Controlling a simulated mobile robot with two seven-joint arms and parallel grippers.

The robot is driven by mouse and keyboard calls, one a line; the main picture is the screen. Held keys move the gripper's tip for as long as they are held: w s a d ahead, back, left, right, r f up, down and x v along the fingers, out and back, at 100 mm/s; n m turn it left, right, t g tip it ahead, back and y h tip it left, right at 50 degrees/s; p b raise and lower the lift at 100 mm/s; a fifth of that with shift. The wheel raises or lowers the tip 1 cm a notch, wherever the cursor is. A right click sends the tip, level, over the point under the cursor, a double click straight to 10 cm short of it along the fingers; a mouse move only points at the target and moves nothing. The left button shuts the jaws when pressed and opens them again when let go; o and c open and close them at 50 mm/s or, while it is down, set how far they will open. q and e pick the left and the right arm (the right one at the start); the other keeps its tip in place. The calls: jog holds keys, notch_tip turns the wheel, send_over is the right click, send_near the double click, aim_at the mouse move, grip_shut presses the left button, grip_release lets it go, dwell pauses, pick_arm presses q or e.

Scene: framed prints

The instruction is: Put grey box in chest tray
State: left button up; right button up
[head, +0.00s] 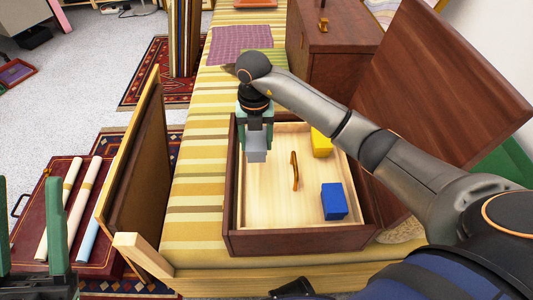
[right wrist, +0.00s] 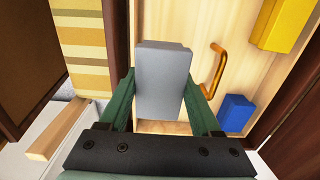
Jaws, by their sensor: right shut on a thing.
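The grey box (head: 257,150) is held between the green fingers of my right gripper (head: 257,146). In the right wrist view the grey box (right wrist: 163,78) fills the space between the fingertips. It hangs over the left part of the chest tray (head: 300,242), a dark-walled tray with a pale wooden floor. Its exact height above the floor is hard to tell. A blue block (head: 333,201) and a yellow block (head: 321,142) lie in the tray's right side. My left gripper (head: 28,187) stands at the lower left edge, fingers apart and empty.
A small brown handle (head: 294,172) stands in the middle of the tray floor. A large brown panel (head: 445,75) leans up at right. A framed panel (head: 137,160) stands along the table's left edge. Bare striped cloth (head: 195,200) lies left of the tray.

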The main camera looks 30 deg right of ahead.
jog(key=d+f, duration=0.1)
jog(key=w+d+f+b, duration=0.1)
jog(key=f, duration=0.1)
jog(key=w+d+f, duration=0.1)
jog(key=f, duration=0.1)
jog(key=shift+w+b, duration=0.1)
jog(key=shift+b, duration=0.3)
jog(key=shift+w+d+f+b, duration=0.15)
jog(key=shift+f+b, duration=0.35)
jog(key=shift+f, duration=0.4)
jog(key=shift+w+d+f+b, duration=0.1)
jog(key=shift+f+b, duration=0.4)
jog(key=shift+f, duration=0.35)
jog(key=shift+f, duration=0.2)
jog(key=o, duration=1.5)
jog(key=shift+s, duration=0.1)
